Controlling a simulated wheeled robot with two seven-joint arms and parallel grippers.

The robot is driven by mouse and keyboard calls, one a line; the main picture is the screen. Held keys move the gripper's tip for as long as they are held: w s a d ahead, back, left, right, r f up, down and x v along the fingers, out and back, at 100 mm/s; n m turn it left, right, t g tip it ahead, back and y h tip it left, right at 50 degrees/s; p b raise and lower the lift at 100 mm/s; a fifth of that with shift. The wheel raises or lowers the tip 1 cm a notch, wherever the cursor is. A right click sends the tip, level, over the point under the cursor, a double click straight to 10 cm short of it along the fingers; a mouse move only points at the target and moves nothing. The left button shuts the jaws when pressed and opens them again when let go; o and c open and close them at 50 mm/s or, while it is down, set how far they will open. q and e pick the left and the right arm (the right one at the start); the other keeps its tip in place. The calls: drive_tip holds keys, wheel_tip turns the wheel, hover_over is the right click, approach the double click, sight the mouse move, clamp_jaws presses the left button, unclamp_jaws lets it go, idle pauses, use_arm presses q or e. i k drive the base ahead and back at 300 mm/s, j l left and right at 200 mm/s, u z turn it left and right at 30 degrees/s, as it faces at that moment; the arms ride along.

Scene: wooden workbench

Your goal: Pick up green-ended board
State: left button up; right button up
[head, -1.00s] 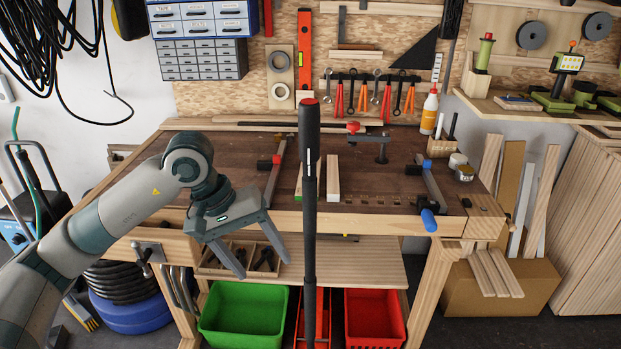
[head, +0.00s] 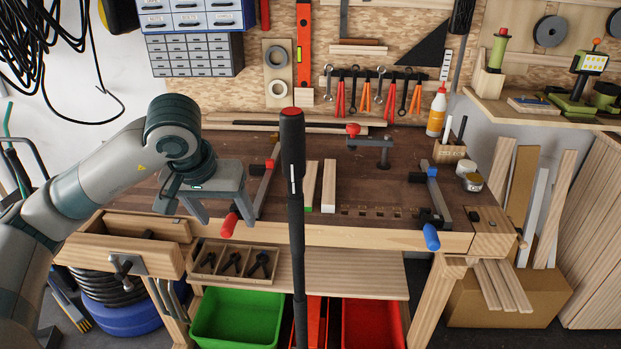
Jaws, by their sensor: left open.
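The green-ended board (head: 312,184) lies on the workbench top, a narrow pale strip with green at its near end. A similar pale board with a whitish near end (head: 329,185) lies just to its right, with a small gap between them. My left gripper (head: 204,212) is open and empty at the left front of the bench, its fingers pointing down. It is well to the left of the green-ended board and touches neither board. My right gripper is not in view.
A red-handled clamp (head: 262,190) sits on the bench between my left gripper and the boards. A metal holdfast (head: 370,142) stands behind the boards, and a blue-handled clamp (head: 433,200) is at the right.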

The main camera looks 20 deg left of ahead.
sight(309, 181)
drive_tip(key=i+l, duration=0.15)
drive_tip(key=i, duration=0.35)
drive_tip(key=i+l, duration=0.1)
drive_tip(key=i, duration=0.45)
